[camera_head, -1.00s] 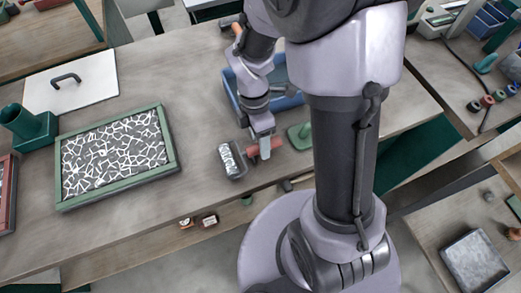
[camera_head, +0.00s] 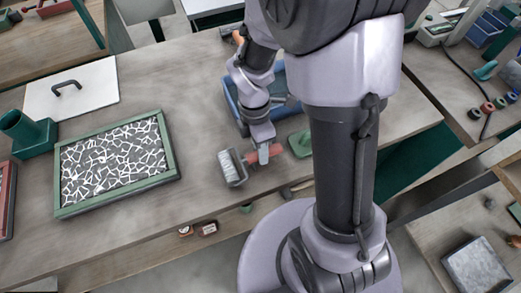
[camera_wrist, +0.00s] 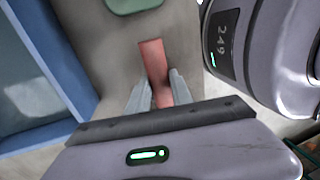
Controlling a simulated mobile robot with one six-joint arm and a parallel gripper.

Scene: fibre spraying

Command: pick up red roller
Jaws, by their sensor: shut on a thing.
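The red roller has a pinkish-red handle (camera_wrist: 154,62), seen between my fingers in the wrist view. Its grey-white ribbed roller head (camera_head: 231,168) shows in the head view, to the left of the handle. My gripper (camera_wrist: 160,92) is shut on the red handle, with one finger on each side of it. In the head view my gripper (camera_head: 264,156) points down at the handle, near the front edge of the table. The roller head is out of sight in the wrist view. I cannot tell whether the roller touches the table.
A blue bin (camera_head: 232,100) stands behind my gripper. A green object (camera_head: 300,143) lies close to the right. A green-framed tray (camera_head: 172,160) with white fibres lies to the left, beyond clear tabletop. A white lidded board (camera_head: 95,92) and green holder (camera_head: 40,140) are farther left.

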